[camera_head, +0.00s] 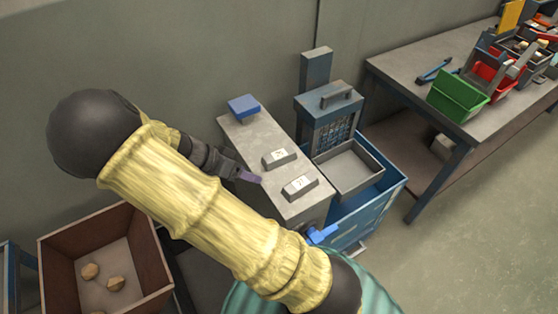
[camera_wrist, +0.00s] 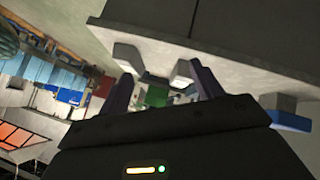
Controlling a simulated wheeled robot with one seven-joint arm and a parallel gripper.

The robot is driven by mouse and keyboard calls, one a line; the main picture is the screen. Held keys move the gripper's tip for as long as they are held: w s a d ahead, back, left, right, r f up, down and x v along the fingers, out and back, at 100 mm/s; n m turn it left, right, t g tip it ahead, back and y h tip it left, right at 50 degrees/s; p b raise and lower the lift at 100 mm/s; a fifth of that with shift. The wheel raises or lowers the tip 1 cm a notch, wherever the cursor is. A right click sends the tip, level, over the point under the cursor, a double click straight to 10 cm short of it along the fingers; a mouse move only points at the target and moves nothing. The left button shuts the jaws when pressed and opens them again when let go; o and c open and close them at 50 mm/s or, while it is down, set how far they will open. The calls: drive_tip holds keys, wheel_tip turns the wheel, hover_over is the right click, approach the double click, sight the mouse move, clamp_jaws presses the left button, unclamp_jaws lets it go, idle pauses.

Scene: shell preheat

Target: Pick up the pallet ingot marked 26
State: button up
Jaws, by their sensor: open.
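Two pale grey ingots with white number labels lie on a grey bench top. The far ingot (camera_head: 279,157) has a label too small to read surely; the near ingot (camera_head: 300,187) seems to read 27. My gripper (camera_head: 250,177) is open and empty, just left of the two ingots in the head view and apart from them. In the wrist view, the purple fingers of my gripper (camera_wrist: 162,84) are spread, with two pale blocks, likely these ingots (camera_wrist: 128,57) (camera_wrist: 183,72), beyond the tips. No label is readable there.
A blue block (camera_head: 243,105) sits at the bench's far end. Right of the bench stand a blue caged unit (camera_head: 329,118) and a grey tray (camera_head: 372,183). A brown bin (camera_head: 63,262) with a few lumps is at lower left. A table (camera_head: 405,67) holds coloured bins.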

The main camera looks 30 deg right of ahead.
sight(273, 156)
drive_tip(key=w+a+m+h, duration=0.1)
drive_tip(key=w+a+r+m+t+h, duration=0.1)
drive_tip(key=w+m+h, duration=0.1)
drive_tip(key=w+a+r+m+t+h+b, duration=0.1)
drive_tip(key=h, duration=0.1)
drive_tip(key=shift+w, duration=0.35)
drive_tip(key=shift+f, duration=0.1)
drive_tip(key=p+x, duration=0.2)
drive_tip(key=x, duration=1)
drive_tip(key=shift+s+d+f, duration=0.1)
drive_tip(key=shift+d, duration=0.1)
